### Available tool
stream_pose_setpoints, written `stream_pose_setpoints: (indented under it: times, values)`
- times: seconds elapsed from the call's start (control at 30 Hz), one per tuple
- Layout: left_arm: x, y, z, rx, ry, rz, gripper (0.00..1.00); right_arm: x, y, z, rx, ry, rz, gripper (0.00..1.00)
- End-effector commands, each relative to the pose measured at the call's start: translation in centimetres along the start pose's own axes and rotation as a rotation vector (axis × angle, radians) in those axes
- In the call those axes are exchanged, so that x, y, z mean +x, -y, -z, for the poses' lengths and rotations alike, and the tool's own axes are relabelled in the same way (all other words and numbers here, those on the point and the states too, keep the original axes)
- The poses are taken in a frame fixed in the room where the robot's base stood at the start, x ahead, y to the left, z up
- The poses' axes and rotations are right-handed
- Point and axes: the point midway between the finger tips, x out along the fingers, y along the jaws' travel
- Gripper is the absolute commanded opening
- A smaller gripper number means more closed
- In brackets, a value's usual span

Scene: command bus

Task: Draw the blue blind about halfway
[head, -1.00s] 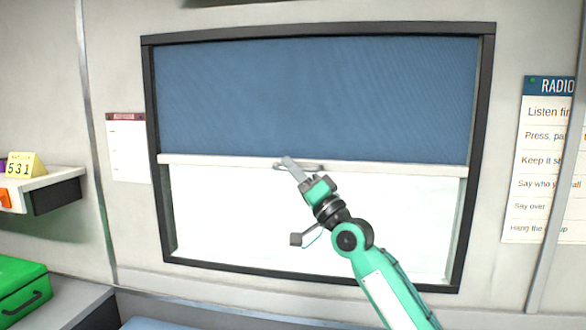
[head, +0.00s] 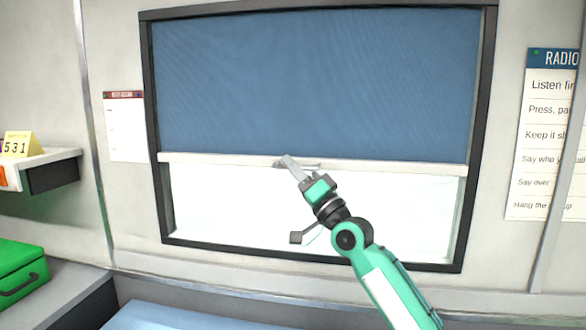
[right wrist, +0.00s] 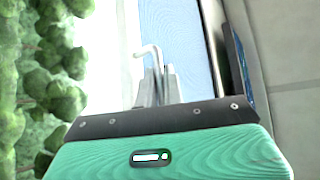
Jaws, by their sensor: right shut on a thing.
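The blue blind (head: 310,85) hangs in the dark-framed window in the head view. It covers somewhat more than the upper half of the opening. Its white bottom bar (head: 400,167) runs across, nearly level, with a small handle (head: 318,165) at its middle. My right gripper (head: 288,162) reaches up from the lower right and is shut on the handle. In the right wrist view the fingers (right wrist: 158,85) close around the pale hooked handle (right wrist: 148,50), with the blind (right wrist: 180,40) behind. My left gripper is not in view.
Bright glass (head: 230,205) shows below the bar, inside the dark window frame (head: 310,258). A green case (head: 20,275) stands on a counter at lower left. A shelf (head: 50,165) with a yellow number card (head: 20,144) is above it. Posters flank the window.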

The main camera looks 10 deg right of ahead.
Motion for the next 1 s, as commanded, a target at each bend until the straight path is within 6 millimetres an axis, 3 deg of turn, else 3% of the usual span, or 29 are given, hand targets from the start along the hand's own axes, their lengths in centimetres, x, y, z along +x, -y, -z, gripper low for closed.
stream_pose_setpoints:
  times: [0.2, 0.23, 0.3, 0.63, 1.0]
  values:
    - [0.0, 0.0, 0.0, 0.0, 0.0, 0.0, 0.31, 0.0, 0.0, 0.0, 0.0, 0.001, -0.001, 0.0]
    - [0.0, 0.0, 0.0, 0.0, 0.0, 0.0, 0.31, 0.0, 0.0, 0.0, 0.0, 0.0, -0.001, 0.11]
    - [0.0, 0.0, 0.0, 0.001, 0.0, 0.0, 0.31, 0.0, 0.0, 0.0, 0.0, 0.0, -0.001, 0.18]
    - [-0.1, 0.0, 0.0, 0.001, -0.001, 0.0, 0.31, 0.3, 0.3, 0.3, 0.0, -0.001, 0.001, 0.18]
    - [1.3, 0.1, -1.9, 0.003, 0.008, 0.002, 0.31, 4.6, 4.7, 4.6, 0.0, -0.004, 0.007, 0.18]
